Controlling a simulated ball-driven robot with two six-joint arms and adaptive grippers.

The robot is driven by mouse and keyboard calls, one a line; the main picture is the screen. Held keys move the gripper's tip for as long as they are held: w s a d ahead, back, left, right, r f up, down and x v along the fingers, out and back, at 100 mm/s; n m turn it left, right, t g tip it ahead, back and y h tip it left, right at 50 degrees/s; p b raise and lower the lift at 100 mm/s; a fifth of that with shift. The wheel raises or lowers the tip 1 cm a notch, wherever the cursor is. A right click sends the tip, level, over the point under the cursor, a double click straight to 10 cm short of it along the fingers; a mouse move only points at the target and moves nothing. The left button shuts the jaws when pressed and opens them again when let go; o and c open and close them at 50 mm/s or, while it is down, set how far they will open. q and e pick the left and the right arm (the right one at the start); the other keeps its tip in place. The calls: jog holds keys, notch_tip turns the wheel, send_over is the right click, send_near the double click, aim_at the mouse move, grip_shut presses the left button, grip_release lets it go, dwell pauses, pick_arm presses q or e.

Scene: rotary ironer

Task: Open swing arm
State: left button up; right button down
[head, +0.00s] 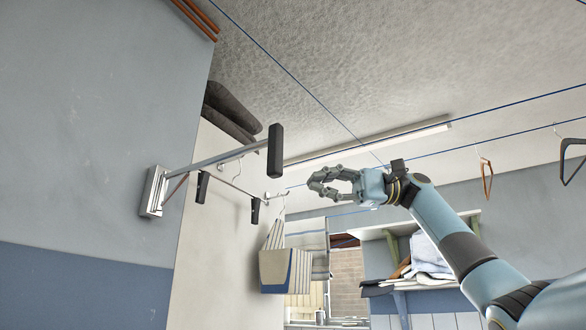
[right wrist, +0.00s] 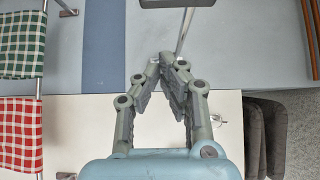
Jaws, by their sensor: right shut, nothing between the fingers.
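The swing arm (head: 220,157) is a thin silver bar on a metal wall bracket (head: 153,191) on the grey-blue wall at left. It sticks out from the wall and ends in a dark block-shaped handle (head: 275,150). My right gripper (head: 315,184) is shut and empty, to the right of the handle and a little lower in the head view, apart from it. In the right wrist view the gripper's fingertips (right wrist: 167,61) come together below the dark handle (right wrist: 176,3), which is cut off by the top edge. The silver bar (right wrist: 185,30) shows behind the fingertips. My left gripper is not in view.
A second bar with dark clips (head: 201,187) and a hanging striped cloth (head: 285,267) are near the swing arm. Blue lines (head: 300,87) cross overhead with hangers (head: 486,178) at right. A shelf holds folded laundry (head: 425,262). Checked towels (right wrist: 20,132) hang at left in the wrist view.

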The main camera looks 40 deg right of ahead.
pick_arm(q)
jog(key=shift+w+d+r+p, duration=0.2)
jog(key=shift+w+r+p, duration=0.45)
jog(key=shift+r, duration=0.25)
pick_arm(e)
jog(key=a, duration=0.7)
jog(key=shift+a, duration=0.2)
jog(key=shift+s, duration=0.1)
